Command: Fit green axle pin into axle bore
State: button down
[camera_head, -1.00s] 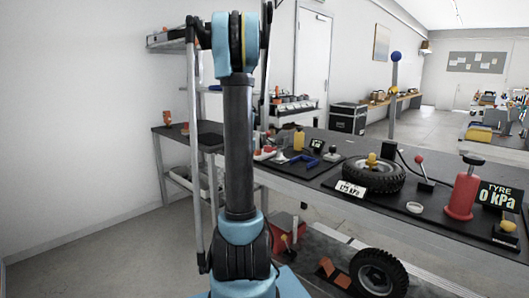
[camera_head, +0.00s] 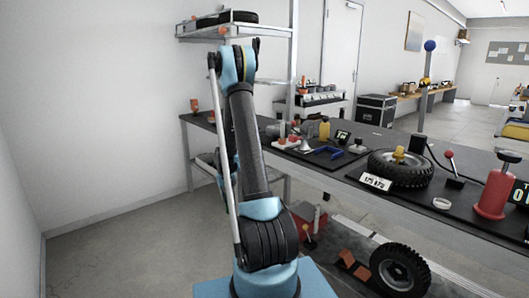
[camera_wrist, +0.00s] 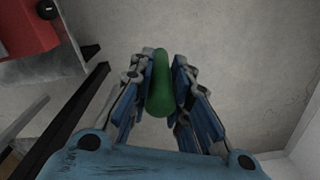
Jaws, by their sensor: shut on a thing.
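The green axle pin (camera_wrist: 160,85) shows in the wrist view, between the two blue fingers of my gripper (camera_wrist: 163,92). The gripper is shut on the pin, which points away from the palm. Bare grey floor lies behind the pin in that view. In the head view my arm stands up in the middle, and neither the gripper nor the pin can be made out there. I cannot pick out the axle bore in either view.
A long dark workbench (camera_head: 335,168) runs to the right, carrying a tyre (camera_head: 401,168), a red cylinder (camera_head: 494,193) and small tools. Another wheel (camera_head: 400,272) and a red box (camera_head: 308,222) are low beneath it. The floor (camera_head: 110,245) at left is clear.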

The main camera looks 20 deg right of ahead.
aim_at(273, 134)
jog(key=k, duration=0.6)
jog(key=u, duration=0.25)
jog(key=i, duration=1.6)
jog(key=z, duration=0.25)
